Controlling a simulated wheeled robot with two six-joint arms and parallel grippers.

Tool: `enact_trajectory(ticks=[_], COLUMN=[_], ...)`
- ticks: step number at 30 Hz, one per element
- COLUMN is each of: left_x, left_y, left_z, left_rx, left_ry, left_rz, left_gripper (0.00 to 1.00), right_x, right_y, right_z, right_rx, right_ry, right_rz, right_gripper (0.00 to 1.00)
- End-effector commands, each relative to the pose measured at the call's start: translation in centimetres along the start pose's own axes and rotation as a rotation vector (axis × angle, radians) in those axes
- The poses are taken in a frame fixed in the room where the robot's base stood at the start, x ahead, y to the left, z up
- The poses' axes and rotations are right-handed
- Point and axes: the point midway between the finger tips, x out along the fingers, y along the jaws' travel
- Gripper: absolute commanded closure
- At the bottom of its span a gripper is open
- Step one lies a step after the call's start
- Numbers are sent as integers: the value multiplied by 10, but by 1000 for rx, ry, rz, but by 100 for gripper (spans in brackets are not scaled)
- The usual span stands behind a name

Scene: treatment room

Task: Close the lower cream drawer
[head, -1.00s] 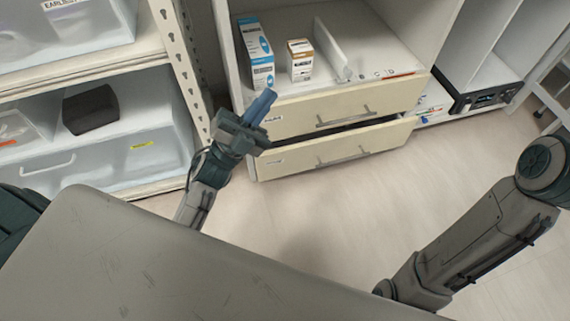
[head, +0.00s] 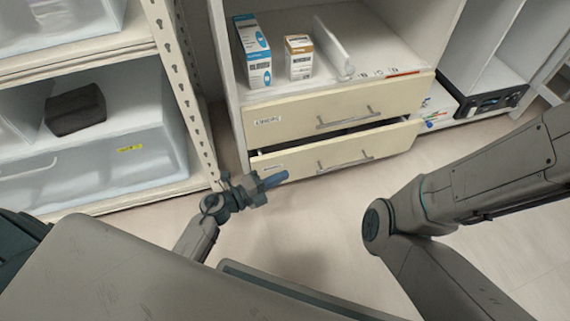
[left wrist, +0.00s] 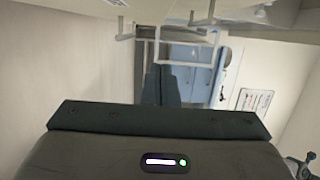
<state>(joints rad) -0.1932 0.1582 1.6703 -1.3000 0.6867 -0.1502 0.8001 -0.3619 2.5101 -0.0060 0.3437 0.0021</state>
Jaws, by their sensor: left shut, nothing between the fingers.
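The lower cream drawer (head: 300,161) stands pulled out a little below the upper cream drawer (head: 290,118), with a dark gap above its front. It has a grey bar handle (head: 345,161). My left gripper (head: 276,180) is shut and empty. In the head view it appears just below the left end of the lower drawer's front; I cannot tell whether it touches. The left wrist view shows the shut fingers (left wrist: 168,88), with the drawer not clearly recognisable there. My right arm comes in from the right, but its gripper is out of view.
A blue-and-white box (head: 254,52) and a brown-and-white box (head: 299,57) stand on the surface above the drawers. A shelf rack with clear bins (head: 130,165) stands at the left. A black device (head: 490,102) is at the right. Floor before the drawers is clear.

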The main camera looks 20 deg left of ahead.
Motion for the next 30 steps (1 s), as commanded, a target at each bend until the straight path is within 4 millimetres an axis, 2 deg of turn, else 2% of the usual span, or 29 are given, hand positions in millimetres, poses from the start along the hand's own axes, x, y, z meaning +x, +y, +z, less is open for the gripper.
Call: enact_trajectory(ticks=[1, 5, 7, 12, 26, 30], left_x=[13, 39, 38, 42, 43, 46], left_y=[2, 2, 5, 2, -1, -2], left_z=[0, 0, 15, 32, 39, 48], left_rx=[0, 0, 5, 1, -1, -1], left_ry=[-1, 0, 0, 0, 0, 0], left_rz=[-6, -5, -1, -1, -1, 0], left_gripper=[100, 100, 100, 100, 100, 100], right_x=[-7, -14, -22, -30, -31, -27], right_y=[2, 4, 6, 9, 9, 8], right_z=[-3, -5, -8, -10, -10, -8], right_rx=[-1, -2, -3, -4, -3, -3], right_ry=[-6, -18, -28, -42, -43, -43], right_rz=[0, -1, -1, 0, 0, 0], right_gripper=[100, 100, 100, 100, 100, 100])
